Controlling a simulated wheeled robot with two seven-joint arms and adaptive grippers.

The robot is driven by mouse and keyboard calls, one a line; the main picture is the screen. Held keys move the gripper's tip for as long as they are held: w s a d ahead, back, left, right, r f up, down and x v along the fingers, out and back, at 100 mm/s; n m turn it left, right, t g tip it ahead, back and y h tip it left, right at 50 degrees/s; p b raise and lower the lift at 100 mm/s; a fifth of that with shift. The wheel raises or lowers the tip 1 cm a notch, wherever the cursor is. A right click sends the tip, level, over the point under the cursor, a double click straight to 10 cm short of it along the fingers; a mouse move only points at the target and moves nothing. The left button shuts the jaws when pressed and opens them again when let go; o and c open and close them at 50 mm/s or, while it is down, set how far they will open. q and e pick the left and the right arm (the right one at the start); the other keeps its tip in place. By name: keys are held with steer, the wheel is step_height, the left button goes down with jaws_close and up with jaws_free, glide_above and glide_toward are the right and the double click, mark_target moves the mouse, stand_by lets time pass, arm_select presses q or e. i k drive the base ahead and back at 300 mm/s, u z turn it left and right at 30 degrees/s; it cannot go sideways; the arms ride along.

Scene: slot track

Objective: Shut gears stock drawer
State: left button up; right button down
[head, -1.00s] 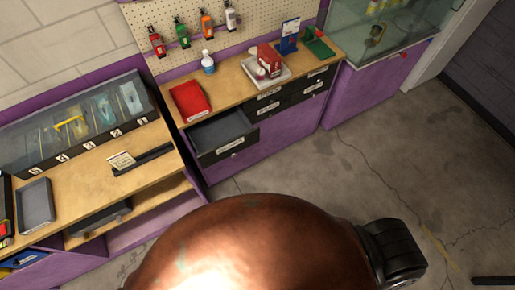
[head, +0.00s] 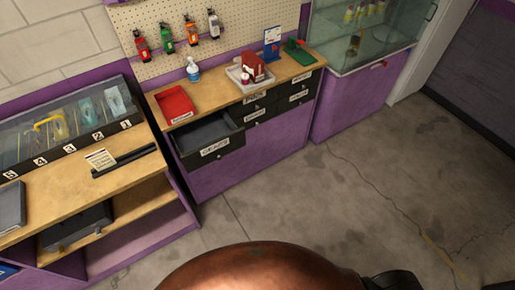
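The gears stock drawer (head: 216,150) is a black drawer with a white label that reads as gears. It is pulled out from the purple cabinet (head: 255,158) below the wooden counter, and its grey inside looks empty. The other black drawers (head: 285,103) to its right are flush with the cabinet front. Neither of my grippers is in view.
A red tray (head: 175,104), a spray bottle (head: 192,69) and a white tray (head: 240,76) stand on the counter. At left is a workbench (head: 60,188) with numbered bins. Open concrete floor (head: 310,200) lies before the cabinet.

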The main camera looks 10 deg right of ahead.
mark_target(204, 141)
steer(key=z, duration=0.8)
steer(key=i, duration=0.6)
steer(key=u, duration=0.85)
